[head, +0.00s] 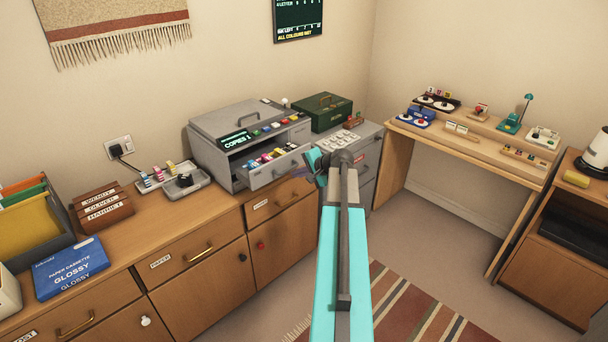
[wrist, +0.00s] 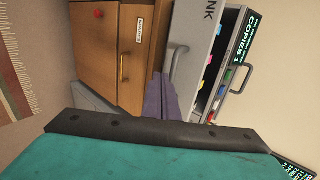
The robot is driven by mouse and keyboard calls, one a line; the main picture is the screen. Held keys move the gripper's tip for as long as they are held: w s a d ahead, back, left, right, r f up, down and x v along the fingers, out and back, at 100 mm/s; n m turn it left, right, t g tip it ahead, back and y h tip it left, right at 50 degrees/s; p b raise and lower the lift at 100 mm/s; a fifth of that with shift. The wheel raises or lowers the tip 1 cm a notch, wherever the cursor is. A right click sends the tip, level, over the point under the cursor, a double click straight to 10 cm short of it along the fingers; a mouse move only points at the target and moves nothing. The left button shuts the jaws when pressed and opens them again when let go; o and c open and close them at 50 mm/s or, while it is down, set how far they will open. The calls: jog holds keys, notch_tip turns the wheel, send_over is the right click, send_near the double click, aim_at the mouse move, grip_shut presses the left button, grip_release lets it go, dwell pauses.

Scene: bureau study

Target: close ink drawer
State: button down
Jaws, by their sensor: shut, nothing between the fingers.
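The ink drawer (head: 268,178) sticks out open from the front of the grey copier (head: 215,155), with several coloured cartridges (head: 272,155) inside.
The copier stands on a wooden cabinet (head: 205,230) with labelled drawers. A green box (head: 322,112) and a grey keypad unit (head: 340,140) are to its right. A tray (head: 180,180) stands to its left. A wooden desk (head: 470,140) is further right, with open floor before it.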

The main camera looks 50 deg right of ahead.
jog(key=shift+w+r, duration=0.1)
jog(key=shift+w, duration=0.55)
jog(key=shift+d, duration=0.15)
